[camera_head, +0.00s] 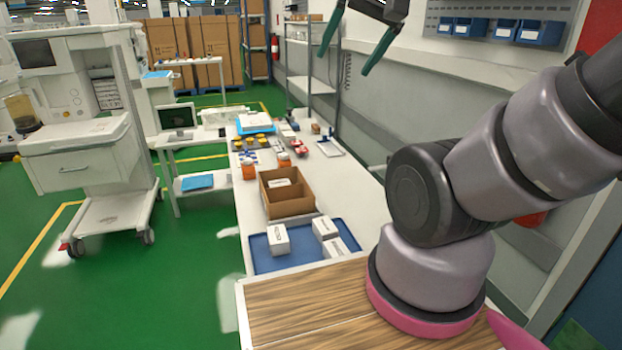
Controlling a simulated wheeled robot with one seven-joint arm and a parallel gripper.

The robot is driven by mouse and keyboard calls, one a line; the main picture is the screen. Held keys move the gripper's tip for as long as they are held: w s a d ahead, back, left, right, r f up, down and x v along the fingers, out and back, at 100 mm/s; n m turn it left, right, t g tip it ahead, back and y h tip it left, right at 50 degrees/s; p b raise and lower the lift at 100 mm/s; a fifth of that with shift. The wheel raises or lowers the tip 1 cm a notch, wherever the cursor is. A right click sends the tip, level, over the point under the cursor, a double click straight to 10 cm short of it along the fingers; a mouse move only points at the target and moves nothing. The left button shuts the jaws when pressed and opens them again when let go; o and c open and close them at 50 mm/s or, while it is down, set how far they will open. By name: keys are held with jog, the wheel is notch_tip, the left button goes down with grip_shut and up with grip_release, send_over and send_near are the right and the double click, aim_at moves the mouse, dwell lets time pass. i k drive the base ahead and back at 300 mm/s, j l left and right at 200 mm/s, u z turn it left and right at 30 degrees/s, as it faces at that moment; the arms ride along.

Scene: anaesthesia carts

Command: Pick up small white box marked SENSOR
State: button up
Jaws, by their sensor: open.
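Small white boxes with dark print sit at the near end of the long white table. One white box (278,240) stands at the left of a blue tray (262,262). A second white box (325,228) and a third white box (341,249) are at the tray's right side. Another small white box (281,183) lies in the divided brown carton (290,207) behind the tray. The print is too small to tell which is marked SENSOR. My gripper (344,62) is raised at the top of the view, open and empty, well above and behind the boxes.
A white anaesthesia cart (75,150) stands at the left. A wall with blue bins (540,28) is at the right. Green floor is clear between cart and table.

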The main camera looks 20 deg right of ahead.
aim_at(324, 228)
jog(key=j+z, duration=0.2)
jog(key=j, duration=0.25)
jog(key=j+z, duration=0.2)
jog(key=j, duration=0.3)
jog(key=k+j+z, duration=0.2)
jog(key=j, duration=0.25)
jog(key=j+z, duration=0.2)
jog(key=j, duration=0.25)
jog(key=k+j+z, duration=0.2)
jog(key=j, duration=0.25)
jog(key=i+j+z, duration=0.15)
jog(key=j, duration=0.15)
jog(key=j+z, duration=0.1)
jog(key=j, duration=0.2)
